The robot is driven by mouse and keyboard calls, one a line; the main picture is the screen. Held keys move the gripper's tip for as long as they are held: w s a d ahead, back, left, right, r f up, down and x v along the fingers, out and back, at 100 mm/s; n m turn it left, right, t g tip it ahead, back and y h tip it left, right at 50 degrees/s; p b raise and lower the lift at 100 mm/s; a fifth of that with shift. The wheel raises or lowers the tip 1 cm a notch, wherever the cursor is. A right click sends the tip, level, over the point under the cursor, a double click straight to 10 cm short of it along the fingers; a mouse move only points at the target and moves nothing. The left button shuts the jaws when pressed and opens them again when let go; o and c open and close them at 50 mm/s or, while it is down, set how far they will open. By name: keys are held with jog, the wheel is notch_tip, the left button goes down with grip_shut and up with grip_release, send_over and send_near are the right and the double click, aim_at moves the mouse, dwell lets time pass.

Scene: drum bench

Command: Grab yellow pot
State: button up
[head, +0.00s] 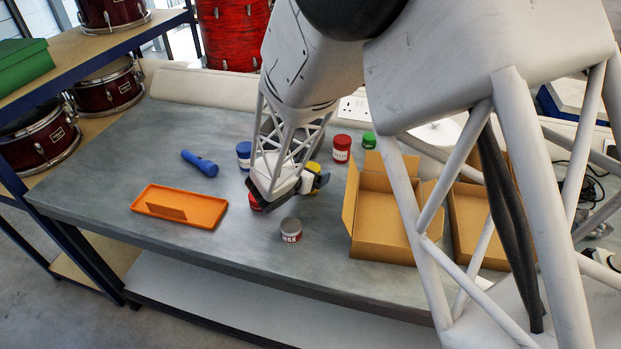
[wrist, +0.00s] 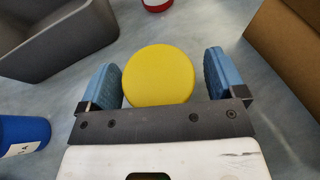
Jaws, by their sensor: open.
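The yellow pot (wrist: 158,76) shows its round yellow top in the wrist view, between the two blue fingers of my gripper (wrist: 160,84). The fingers are open, one on each side of the pot. The left finger looks very close to its edge, and I cannot tell whether it touches. A wider gap shows on the right. In the head view my gripper (head: 308,184) is low over the bench, and only a bit of the yellow pot (head: 314,167) shows behind it.
A blue pot (wrist: 22,134) and a grey bin (wrist: 62,42) stand left in the wrist view, a cardboard box (wrist: 290,45) right. A red pot (head: 342,148), green pot (head: 369,140), grey pot (head: 291,230), blue flashlight (head: 200,163) and orange tray (head: 208,222) are on the bench (head: 130,160).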

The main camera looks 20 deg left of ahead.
jog(key=c, duration=1.1)
jog(key=shift+o, duration=0.2)
jog(key=shift+r, duration=0.15)
jog(key=shift+r, duration=4.9)
